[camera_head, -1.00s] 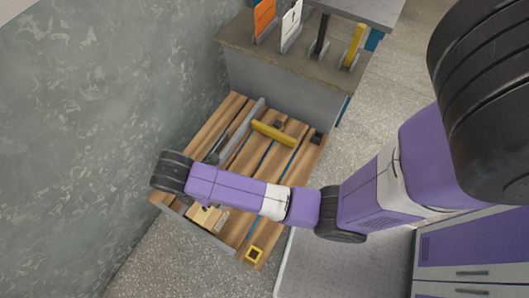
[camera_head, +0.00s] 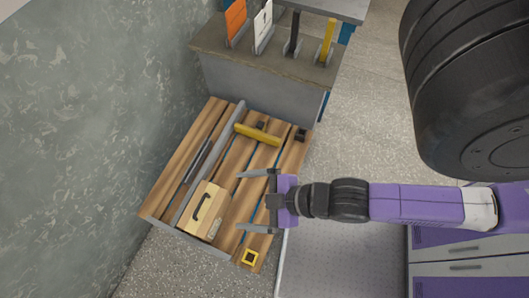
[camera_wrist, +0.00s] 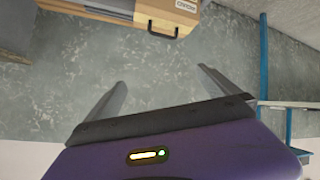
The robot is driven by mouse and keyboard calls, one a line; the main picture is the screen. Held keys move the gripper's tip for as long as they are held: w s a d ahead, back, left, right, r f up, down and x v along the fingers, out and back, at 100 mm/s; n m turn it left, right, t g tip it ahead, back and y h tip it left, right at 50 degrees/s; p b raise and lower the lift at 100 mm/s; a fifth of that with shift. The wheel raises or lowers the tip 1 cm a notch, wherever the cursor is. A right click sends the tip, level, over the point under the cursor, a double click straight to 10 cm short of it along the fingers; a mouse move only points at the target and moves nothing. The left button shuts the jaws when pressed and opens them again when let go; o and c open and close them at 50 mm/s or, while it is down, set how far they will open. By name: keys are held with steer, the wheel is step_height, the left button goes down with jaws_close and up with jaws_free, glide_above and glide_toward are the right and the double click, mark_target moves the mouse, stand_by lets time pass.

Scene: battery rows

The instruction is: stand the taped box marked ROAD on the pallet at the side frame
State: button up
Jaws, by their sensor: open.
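The tan box (camera_head: 203,207) is on the slatted wooden pallet (camera_head: 165,190), in its near left corner. It sits beside the grey side frame (camera_head: 205,166), close to or touching it. A dark handle is on the face seen from the head. In the wrist view the box (camera_wrist: 165,16) is at the top edge, with its handle and a white label whose letters appear upside down and look like ROAD. My gripper (camera_head: 240,200) is open and empty to the right of the box and apart from it. Its fingers also show in the wrist view (camera_wrist: 162,78).
A yellow bar (camera_head: 257,134) lies on the pallet's far half. Behind, a grey bench (camera_head: 260,60) holds upright orange, white, black and yellow pieces. A wall stands left; purple drawers (camera_head: 460,240) stand right.

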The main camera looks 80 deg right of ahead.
steer(key=s+r+m+t, duration=0.3)
steer(key=s+r+m, duration=0.1)
steer(key=r, duration=0.9)
steer(key=shift+s+a+t, duration=0.15)
steer(key=shift+t, duration=0.15)
